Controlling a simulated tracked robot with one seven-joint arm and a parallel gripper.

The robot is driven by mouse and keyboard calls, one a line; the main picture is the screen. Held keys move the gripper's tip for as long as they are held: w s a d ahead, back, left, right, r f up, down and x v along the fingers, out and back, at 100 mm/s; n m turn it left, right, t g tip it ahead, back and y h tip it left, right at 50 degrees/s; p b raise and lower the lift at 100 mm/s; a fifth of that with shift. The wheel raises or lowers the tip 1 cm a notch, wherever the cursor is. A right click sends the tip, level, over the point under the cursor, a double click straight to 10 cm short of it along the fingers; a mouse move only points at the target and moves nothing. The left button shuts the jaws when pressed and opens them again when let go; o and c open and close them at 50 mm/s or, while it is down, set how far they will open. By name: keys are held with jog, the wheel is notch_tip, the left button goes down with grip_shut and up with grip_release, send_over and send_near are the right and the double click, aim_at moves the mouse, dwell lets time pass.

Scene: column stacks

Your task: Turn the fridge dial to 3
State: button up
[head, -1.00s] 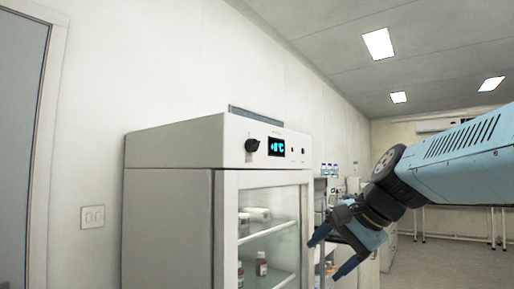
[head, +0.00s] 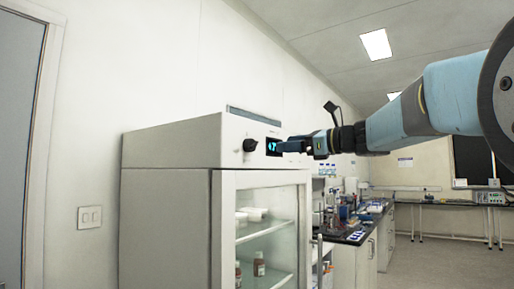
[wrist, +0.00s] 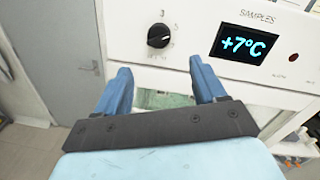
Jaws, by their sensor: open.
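The fridge (head: 165,215) is a pale cabinet with a glass door. Its black round dial (head: 250,145) sits on the top front panel. In the wrist view the dial (wrist: 159,36) lies just beyond my fingertips, with a "3" printed above it and another mark at upper right. I cannot surely tell which mark it points to. The display (wrist: 241,44) right of it reads +7°C. My gripper (head: 284,147) is in front of the panel, covering part of the display in the head view. In the wrist view my gripper (wrist: 159,67) is open and empty, its blue fingers apart below the dial.
The fridge door (head: 268,230) is closed, with bottles on the shelves behind it. A lab bench (head: 355,238) with bottles and equipment stands to the right. A grey door (head: 20,150) and a wall switch (head: 90,217) are at the left.

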aim_at(251, 145)
jog(key=x, duration=1.1)
jog(key=shift+w, duration=0.1)
